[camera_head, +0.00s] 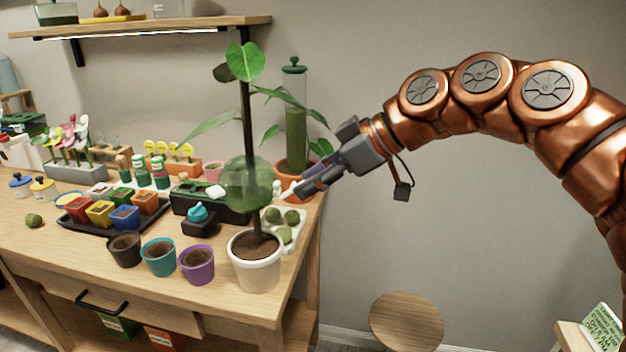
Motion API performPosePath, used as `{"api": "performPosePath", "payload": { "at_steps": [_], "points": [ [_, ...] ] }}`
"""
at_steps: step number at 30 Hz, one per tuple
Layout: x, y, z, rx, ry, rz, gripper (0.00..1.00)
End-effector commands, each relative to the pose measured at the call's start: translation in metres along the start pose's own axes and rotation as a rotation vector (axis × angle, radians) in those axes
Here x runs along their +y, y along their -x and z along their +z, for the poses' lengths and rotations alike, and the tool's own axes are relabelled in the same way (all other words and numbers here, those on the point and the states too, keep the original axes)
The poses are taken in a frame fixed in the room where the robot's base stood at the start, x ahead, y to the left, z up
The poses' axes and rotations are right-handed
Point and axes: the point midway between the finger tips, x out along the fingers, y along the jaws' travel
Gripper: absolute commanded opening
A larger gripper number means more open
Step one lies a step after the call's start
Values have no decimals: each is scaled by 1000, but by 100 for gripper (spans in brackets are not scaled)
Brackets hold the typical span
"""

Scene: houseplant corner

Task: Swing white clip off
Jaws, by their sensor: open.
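A tall plant with a dark stem (247,120) stands in a white pot (256,274) at the front right of the bench. A see-through green pod (245,187) sits around its stem. A small white piece (216,191) shows at the pod's left side and looks like the white clip; at this size I cannot tell how it is fastened. My gripper (290,192) is open, just right of the pod, reaching in from the right. A pale bit shows by its fingertips; I cannot tell whether it is a finger pad or part of the pod. I see no contact clearly.
Black, teal and purple pots (197,265) stand left of the white pot. A white tray with green balls (284,227) lies behind it. A potted plant with a green column (296,140) stands at the back right. Room right of the bench is free above a round stool (406,322).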

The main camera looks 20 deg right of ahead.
Motion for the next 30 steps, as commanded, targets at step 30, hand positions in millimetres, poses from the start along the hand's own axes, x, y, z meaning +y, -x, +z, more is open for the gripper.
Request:
{"api": "performPosePath", "payload": {
  "at_steps": [30],
  "points": [
    [-1,116,0,1,0,1,42]
  ]
}}
